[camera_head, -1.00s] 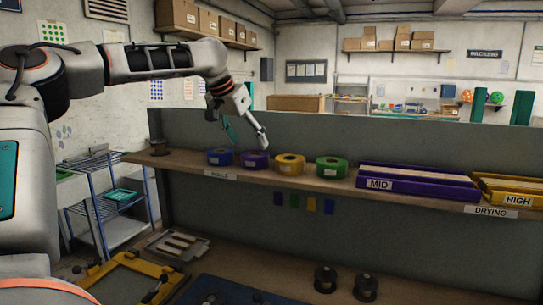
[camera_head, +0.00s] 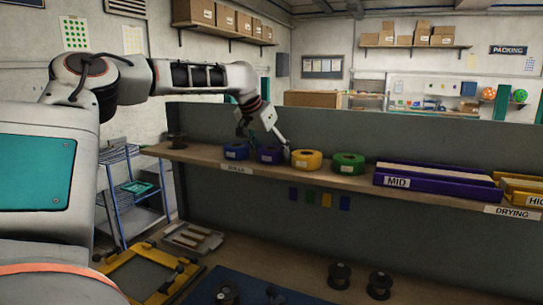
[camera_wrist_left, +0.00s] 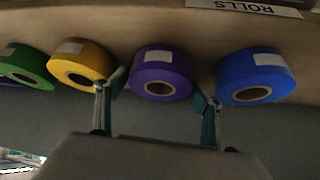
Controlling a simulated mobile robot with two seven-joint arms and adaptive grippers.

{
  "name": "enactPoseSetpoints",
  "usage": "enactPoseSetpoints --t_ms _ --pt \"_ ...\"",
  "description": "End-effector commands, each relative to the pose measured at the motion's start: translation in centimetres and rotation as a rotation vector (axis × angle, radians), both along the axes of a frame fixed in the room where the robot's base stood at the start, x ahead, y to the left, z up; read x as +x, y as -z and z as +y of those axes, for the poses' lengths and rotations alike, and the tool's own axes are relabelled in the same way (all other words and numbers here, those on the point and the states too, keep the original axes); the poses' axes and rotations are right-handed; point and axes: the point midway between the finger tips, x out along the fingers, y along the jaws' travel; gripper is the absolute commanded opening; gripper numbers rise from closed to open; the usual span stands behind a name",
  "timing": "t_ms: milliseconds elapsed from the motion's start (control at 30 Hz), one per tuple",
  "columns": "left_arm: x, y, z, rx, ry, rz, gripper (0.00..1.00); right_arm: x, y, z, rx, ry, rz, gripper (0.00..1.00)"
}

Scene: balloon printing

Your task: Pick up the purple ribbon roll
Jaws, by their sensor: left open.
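The purple ribbon roll (camera_head: 270,155) stands on the shelf between a blue roll (camera_head: 236,151) and a yellow roll (camera_head: 307,160). A green roll (camera_head: 347,163) is further right. My left gripper (camera_head: 263,137) is open above the purple roll in the head view. In the left wrist view the purple roll (camera_wrist_left: 162,76) lies between the two spread fingers of the gripper (camera_wrist_left: 157,100), with the yellow roll (camera_wrist_left: 82,65) and blue roll (camera_wrist_left: 255,77) just outside them. I cannot tell whether a finger touches a roll. My right gripper is not in view.
The rolls stand on a wooden shelf (camera_head: 200,156) against a grey panel. A purple MID tray (camera_head: 436,184) and a yellow HIGH tray (camera_head: 520,195) are to the right. A dark spool (camera_head: 177,141) stands at the shelf's left end. Neighbouring rolls leave narrow gaps.

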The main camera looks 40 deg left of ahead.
Motion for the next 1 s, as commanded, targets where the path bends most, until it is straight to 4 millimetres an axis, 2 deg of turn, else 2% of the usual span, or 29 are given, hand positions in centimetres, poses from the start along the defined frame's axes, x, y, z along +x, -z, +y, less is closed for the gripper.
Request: enactPoseSetpoints --t_ms 33,133,467,667,867,1000 --pt "0.0 0.0 0.0 0.0 0.0 0.0 0.62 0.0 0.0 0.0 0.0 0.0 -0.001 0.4" --pt "0.0 0.0 0.0 0.0 0.0 0.0 0.36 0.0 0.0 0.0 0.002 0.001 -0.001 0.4" --pt "0.0 -0.1 0.0 0.0 0.0 0.0 0.35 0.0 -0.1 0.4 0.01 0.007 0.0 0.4" --pt "0.0 -1.1 0.0 0.001 -0.001 -0.002 0.35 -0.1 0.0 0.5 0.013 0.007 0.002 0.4" --pt "0.1 -4.4 0.0 0.002 -0.002 -0.004 0.35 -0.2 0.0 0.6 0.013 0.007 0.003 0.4" --pt "0.1 -8.3 0.0 0.003 -0.002 -0.005 0.35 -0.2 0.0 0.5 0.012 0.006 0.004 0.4"
